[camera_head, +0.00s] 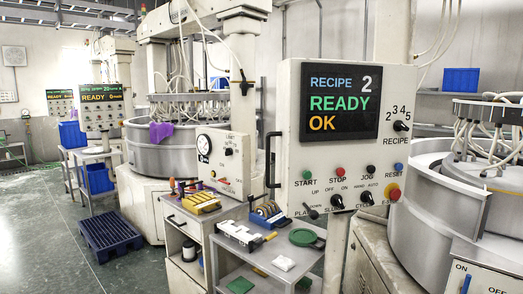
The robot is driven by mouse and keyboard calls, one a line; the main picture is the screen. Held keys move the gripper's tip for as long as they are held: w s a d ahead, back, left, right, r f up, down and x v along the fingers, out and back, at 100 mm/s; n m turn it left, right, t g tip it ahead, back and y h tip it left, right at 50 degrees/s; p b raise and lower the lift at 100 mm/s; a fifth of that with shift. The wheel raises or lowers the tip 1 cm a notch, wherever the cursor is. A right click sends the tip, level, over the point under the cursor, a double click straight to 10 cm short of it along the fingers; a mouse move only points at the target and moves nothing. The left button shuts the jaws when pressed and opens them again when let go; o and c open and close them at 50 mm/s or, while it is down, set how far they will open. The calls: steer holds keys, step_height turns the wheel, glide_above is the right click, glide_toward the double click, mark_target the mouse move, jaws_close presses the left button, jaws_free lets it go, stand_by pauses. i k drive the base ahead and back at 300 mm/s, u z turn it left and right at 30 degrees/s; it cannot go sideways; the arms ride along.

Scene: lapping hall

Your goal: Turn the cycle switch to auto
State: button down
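The cycle switch (366,199) is a small black rotary knob low on the right half of the white control box (286,150). Small print above it appears to read HAND and AUTO, with a partly covered CYCLE label below. It is too small to tell surely which way its pointer faces. The slurry knob (337,202), with OFF and ON above it, sits just left of it. The red emergency stop button (393,192) sits just right. The screen (339,102) reads RECIPE 2, READY, OK. My gripper is not in view.
The recipe knob (401,126) and the platen lever (312,212) are on the same box. A black handle (270,160) sticks out at its left edge. A grey cart (226,262) with tools stands below left. A round lapping machine (420,215) stands right. The floor at left is open around a blue pallet (107,234).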

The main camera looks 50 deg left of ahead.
mark_target(366, 196)
steer(key=k, duration=0.1)
steer(key=u, duration=1.9)
steer(key=i, duration=0.5)
steer(key=z, duration=0.05)
steer(key=k, duration=0.5)
steer(key=z, duration=1.35)
steer(key=i, duration=1.1)
steer(key=u, duration=2.2)
